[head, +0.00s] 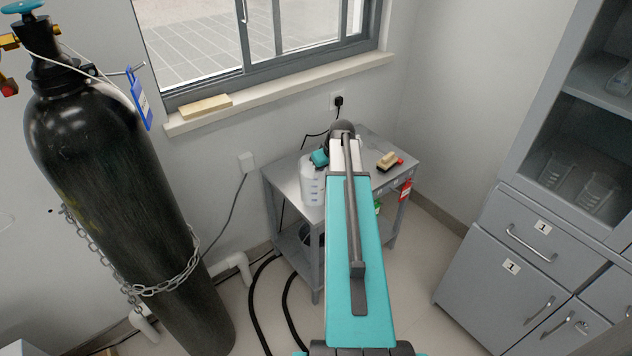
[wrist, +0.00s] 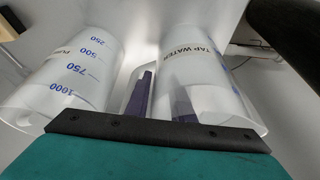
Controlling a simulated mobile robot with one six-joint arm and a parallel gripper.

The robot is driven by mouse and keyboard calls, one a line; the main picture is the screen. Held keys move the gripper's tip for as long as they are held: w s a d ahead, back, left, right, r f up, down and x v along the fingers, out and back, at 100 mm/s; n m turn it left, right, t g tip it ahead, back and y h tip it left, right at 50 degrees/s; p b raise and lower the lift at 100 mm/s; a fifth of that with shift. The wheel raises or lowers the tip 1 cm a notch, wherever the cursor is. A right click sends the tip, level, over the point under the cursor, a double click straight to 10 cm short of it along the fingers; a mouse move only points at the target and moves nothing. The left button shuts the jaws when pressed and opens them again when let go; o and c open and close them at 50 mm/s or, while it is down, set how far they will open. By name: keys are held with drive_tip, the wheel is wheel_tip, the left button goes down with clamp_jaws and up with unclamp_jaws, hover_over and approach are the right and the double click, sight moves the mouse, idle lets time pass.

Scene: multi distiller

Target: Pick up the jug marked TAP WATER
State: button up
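In the wrist view the white translucent jug marked TAP WATER (wrist: 205,75) is on the right, close to my gripper (wrist: 162,98). My gripper's two dark fingers stand apart, one by the jug's handle (wrist: 150,48) and one over or behind the jug's wall. I cannot tell whether the handle is between them; no grip shows. A second jug (wrist: 70,75), with blue marks from 250 to 1000 and a partly hidden label, is on the left. In the head view a white jug with blue marks (head: 311,186) stands on the table left of my arm, its label unreadable. My arm hides my fingertips there.
The small grey metal table (head: 285,172) stands below the window. A brush-like block (head: 388,160) lies at its right. A large black gas cylinder (head: 115,190) is chained at left. Grey drawers (head: 515,265) are at right. Black hoses (head: 268,310) lie on the floor.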

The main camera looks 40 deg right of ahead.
idle(0.3)
clamp_jaws()
idle(1.3)
